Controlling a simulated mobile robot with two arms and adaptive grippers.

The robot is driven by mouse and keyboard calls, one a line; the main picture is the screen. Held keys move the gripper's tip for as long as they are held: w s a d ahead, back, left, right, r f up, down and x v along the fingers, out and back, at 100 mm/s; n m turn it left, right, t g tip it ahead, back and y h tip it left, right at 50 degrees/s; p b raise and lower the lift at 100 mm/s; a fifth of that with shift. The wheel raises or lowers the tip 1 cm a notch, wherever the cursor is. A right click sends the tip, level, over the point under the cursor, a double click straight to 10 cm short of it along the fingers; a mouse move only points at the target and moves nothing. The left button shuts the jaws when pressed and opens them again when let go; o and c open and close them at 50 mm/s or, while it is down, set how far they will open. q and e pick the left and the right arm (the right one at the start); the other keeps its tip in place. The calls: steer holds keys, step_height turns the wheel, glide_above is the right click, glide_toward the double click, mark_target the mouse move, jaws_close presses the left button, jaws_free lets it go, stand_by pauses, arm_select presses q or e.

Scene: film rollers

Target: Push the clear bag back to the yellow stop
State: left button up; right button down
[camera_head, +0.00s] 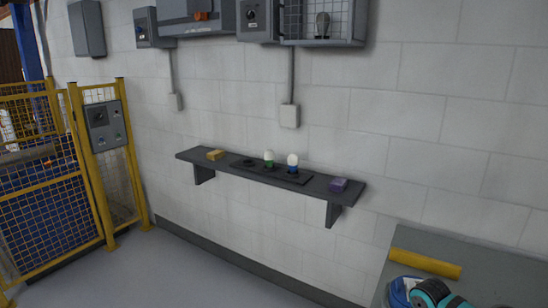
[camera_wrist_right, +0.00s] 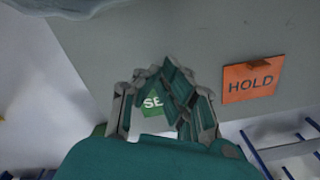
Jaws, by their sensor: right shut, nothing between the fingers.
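The yellow stop (camera_head: 424,264) is a yellow bar lying across the grey table at the lower right of the head view. A blue shape with a pale rim (camera_head: 399,291) lies in front of it, partly behind my teal arm parts; I cannot tell whether it is the clear bag. In the right wrist view a pale, translucent edge (camera_wrist_right: 75,8), likely the bag, shows at the top left, cut off by the frame. My right gripper (camera_wrist_right: 160,72) is shut and empty, its fingertips together below that edge and apart from it in the picture. My left gripper is not in view.
The grey table (camera_head: 500,272) has free surface right of the stop. An orange HOLD label (camera_wrist_right: 249,80) and a partly hidden green label (camera_wrist_right: 153,103) show in the wrist view. A wall shelf (camera_head: 225,165) holds small items. A yellow mesh fence (camera_head: 45,215) stands at left.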

stand_by(0.4)
steer(key=shift+s+a+r+p, duration=0.1)
steer(key=shift+s+a+p, duration=0.35)
steer(key=shift+s+p, duration=0.3)
steer(key=shift+s+a+p, duration=0.3)
steer(key=shift+s, duration=0.2)
steer(key=shift+s+a+p, duration=0.3)
steer(key=shift+s, duration=0.2)
